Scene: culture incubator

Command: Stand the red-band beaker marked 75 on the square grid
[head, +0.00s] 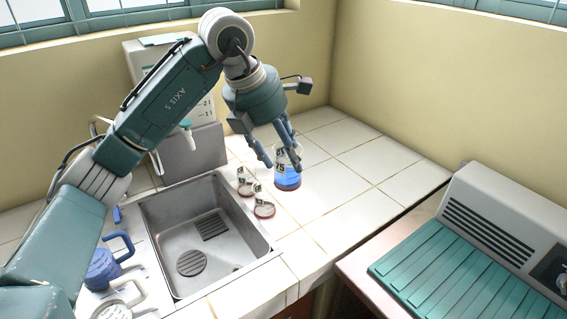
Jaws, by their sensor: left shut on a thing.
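A clear beaker (288,181) with blue liquid and a red band at its base stands upright at the tiled counter, to the right of the sink. Its dark mark looks like 75. My left gripper (282,162) is shut on this beaker from above, a finger on each side. I cannot tell whether its base touches the tiles. A dark square grid (211,228) lies on the sink floor towards the back right, with nothing on it. A round grid (191,263) lies nearer the front. My right gripper is out of view.
Two clear vessels with reddish bases, a rear one (245,188) and a front one (264,209), stand between sink and beaker. The steel sink (262,246) has a raised rim. A blue jug (103,270) is left of it. Right-hand tiles are clear.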

